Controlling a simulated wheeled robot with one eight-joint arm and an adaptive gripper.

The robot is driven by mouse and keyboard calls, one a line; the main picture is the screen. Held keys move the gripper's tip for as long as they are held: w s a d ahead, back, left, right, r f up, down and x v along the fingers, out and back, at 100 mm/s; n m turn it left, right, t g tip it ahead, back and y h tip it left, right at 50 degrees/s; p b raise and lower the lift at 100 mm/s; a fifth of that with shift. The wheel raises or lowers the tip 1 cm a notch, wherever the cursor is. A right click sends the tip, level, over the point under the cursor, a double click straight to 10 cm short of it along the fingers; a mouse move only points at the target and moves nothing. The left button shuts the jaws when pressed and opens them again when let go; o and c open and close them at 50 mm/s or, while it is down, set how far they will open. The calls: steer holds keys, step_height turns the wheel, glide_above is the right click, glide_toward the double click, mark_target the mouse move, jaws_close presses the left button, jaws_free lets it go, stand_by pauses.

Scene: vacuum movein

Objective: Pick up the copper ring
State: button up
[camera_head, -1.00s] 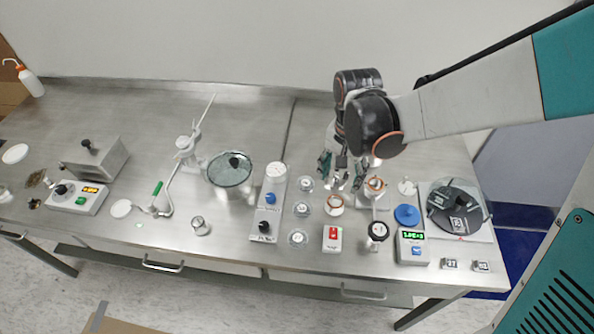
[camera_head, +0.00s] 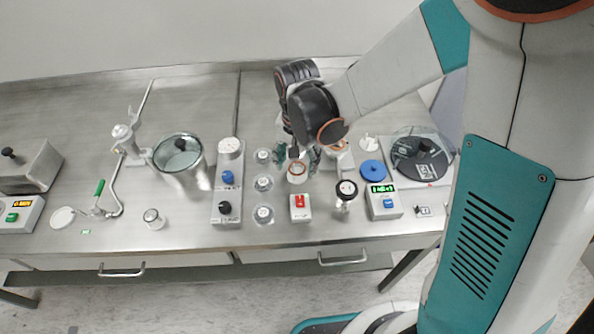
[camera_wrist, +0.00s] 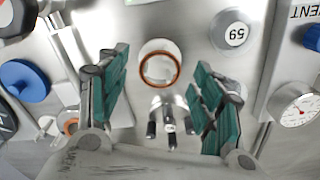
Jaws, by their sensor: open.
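A copper ring (camera_wrist: 160,68) shows in the wrist view, lying around the top of a pale round piece. In the head view the same ring (camera_head: 298,168) is behind the red-switch box, partly crowded by my fingers. My gripper (camera_wrist: 160,86) is open, with one green-padded finger on each side of the ring and a gap on both sides. In the head view my gripper (camera_head: 298,156) points down close over it. I cannot tell the exact height of the fingertips. A second copper-coloured ring (camera_head: 338,147) is to the right, partly visible in the wrist view (camera_wrist: 70,126).
Small glass pieces (camera_head: 263,184) stand in a row to the left. A red-switch box (camera_head: 300,208) is in front, and a black-topped piece (camera_head: 346,190) and a blue disc (camera_head: 372,169) are to the right. A control panel (camera_head: 227,207) with knobs stands further left.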

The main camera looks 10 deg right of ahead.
steer(key=shift+f, duration=0.2)
stand_by(0.6)
steer(key=c, duration=0.8)
